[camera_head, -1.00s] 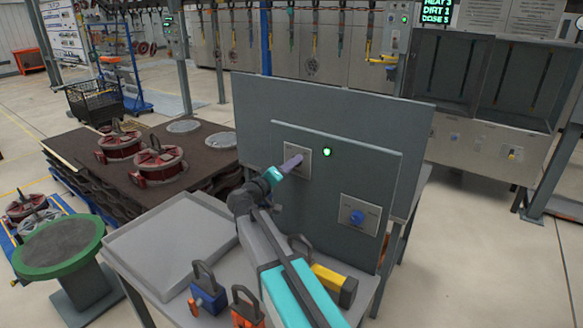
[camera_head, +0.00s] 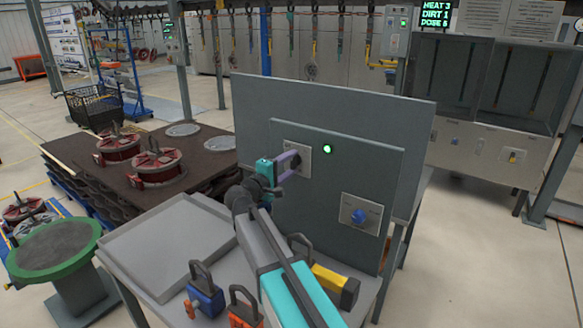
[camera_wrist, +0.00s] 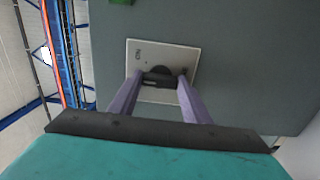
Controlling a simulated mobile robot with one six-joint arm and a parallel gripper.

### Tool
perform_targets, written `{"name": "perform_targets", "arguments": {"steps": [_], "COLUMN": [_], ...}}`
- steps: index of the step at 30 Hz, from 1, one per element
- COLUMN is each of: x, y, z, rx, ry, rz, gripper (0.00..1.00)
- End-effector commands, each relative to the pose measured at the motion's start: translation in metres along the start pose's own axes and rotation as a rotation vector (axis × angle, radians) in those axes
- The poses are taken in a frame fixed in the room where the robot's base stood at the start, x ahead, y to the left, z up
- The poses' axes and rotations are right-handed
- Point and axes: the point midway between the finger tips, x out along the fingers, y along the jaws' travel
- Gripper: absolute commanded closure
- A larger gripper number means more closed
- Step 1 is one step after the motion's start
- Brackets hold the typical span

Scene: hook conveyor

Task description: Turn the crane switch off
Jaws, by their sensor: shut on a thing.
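The switch plate (camera_head: 306,149) with a dark knob is on the upper left of the grey panel. In the wrist view the plate (camera_wrist: 186,58) shows "ON" lettering near its upper left corner, and the black knob (camera_wrist: 160,73) lies between my fingertips. My gripper (camera_head: 296,160), with purple fingers and a teal body, reaches the plate from the left front. In the wrist view my gripper (camera_wrist: 159,78) is shut on the knob, one finger on each side. A green lamp (camera_head: 327,149) glows to the right of the plate. Part of the knob is hidden by the fingers.
A second plate with a blue knob (camera_head: 358,216) is lower right on the panel (camera_head: 350,165). A grey tray (camera_head: 140,280), a blue padlock (camera_head: 206,298), an orange padlock (camera_head: 243,312) and a yellow-black object (camera_head: 335,286) lie on the bench before it.

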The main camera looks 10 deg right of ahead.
Motion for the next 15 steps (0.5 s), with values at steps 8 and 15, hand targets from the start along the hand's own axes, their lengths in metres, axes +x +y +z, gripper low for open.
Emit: {"name": "perform_targets", "arguments": {"steps": [8,15], "x": [-0.0008,-0.001], "y": [-0.0005,-0.0004], "z": [-0.0002,-0.0003], "rx": [-0.252,-0.469], "ry": [0.0,0.001], "rz": [-0.003,-0.003], "gripper": [0.79,0.79]}}
